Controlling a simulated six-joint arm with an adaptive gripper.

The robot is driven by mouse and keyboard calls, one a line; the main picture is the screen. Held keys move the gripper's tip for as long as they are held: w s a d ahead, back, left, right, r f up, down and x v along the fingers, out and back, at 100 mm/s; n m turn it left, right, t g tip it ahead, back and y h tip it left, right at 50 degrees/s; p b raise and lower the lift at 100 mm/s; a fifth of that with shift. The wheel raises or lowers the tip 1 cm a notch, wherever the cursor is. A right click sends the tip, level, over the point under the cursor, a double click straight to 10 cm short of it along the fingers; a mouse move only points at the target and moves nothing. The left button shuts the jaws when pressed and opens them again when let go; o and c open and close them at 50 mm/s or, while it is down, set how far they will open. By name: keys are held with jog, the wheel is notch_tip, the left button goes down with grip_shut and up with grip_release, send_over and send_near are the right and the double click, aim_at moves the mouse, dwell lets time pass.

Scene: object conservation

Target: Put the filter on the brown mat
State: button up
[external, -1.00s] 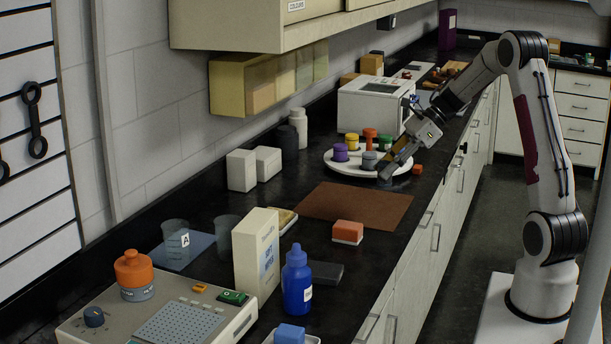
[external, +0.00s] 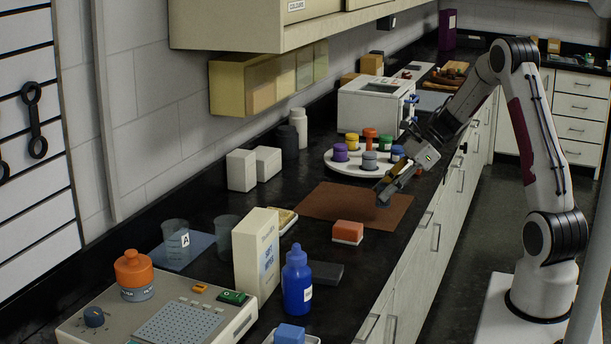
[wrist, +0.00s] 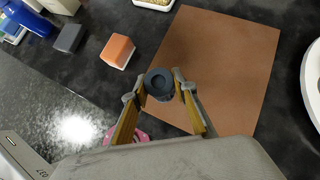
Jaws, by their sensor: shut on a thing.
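The filter (wrist: 158,82), a dark grey round piece with a recessed top, is between my gripper's fingertips in the wrist view. My gripper (external: 382,199) is shut on it, with a finger on each side. The brown mat (external: 335,203) lies flat and bare on the dark counter. In the external view my gripper is at the mat's right part, and the filter is hard to make out there. In the wrist view the filter overlaps the left edge of the mat (wrist: 222,62). I cannot tell its exact height above the surface.
A white round tray (external: 340,165) with several coloured pieces stands behind the mat. An orange block (external: 347,231) sits near the mat's front edge, with a dark grey block (external: 326,272) nearer. A blue bottle (external: 297,285) and white box (external: 256,255) stand farther forward.

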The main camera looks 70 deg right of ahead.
jog(key=shift+f, duration=1.9)
jog(key=shift+f, duration=0.1)
jog(key=o, duration=1.1)
jog(key=shift+s+r, duration=0.1)
jog(key=shift+r, duration=0.15)
jog(key=v, duration=1.1)
jog(key=shift+s+d+r, duration=0.15)
jog(key=shift+s+r, duration=0.1)
